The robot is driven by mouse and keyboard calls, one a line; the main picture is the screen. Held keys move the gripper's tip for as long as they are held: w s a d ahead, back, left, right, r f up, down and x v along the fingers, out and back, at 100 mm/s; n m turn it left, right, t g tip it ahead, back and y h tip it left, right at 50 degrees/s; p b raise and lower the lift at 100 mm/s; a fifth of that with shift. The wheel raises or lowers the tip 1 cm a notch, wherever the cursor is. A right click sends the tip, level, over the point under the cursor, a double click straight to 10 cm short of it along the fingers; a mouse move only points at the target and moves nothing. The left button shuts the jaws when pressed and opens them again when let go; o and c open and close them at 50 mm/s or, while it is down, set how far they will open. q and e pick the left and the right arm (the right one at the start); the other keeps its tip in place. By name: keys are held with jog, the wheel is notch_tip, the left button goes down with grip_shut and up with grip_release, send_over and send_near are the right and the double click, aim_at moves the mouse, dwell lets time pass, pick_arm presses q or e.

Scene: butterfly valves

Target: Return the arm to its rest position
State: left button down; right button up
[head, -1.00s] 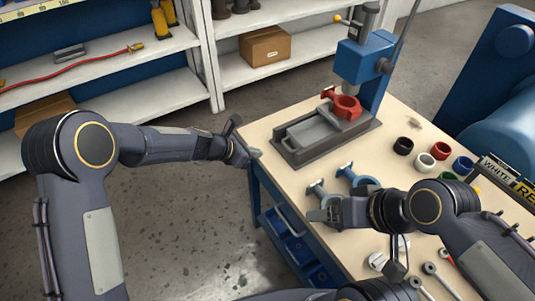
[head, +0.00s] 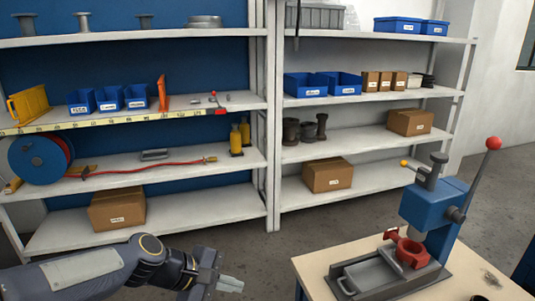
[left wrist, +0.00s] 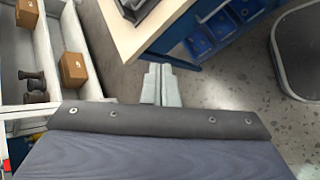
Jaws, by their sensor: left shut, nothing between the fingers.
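My left gripper (head: 228,285) is at the bottom of the head view, left of the workbench. It is shut and empty, its fingers side by side over open floor. In the left wrist view the closed fingertips (left wrist: 160,70) point toward the side of the bench. My left arm (head: 100,265) comes in from the lower left. My right gripper is not in the head view now.
The workbench (head: 312,268) stands at the lower right, with a blue press (head: 432,205) and a red valve body (head: 408,250) on its grey base. White shelves (head: 200,206) with bins and cardboard boxes line the back. Grey floor (head: 250,250) lies between shelves and bench.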

pick_arm(q)
jog(key=s+a+f+m+y, duration=0.1)
jog(key=s+a+m, duration=0.4)
jog(key=s, duration=0.5)
jog(key=s+a+f+m+t+y, duration=0.1)
jog(key=s+a+m+y, duration=0.2)
jog(key=s+a+m, duration=0.2)
jog(key=s+a, duration=0.3)
jog(key=s, duration=0.2)
jog(key=shift+s+y, duration=0.15)
jog(key=shift+y, duration=0.25)
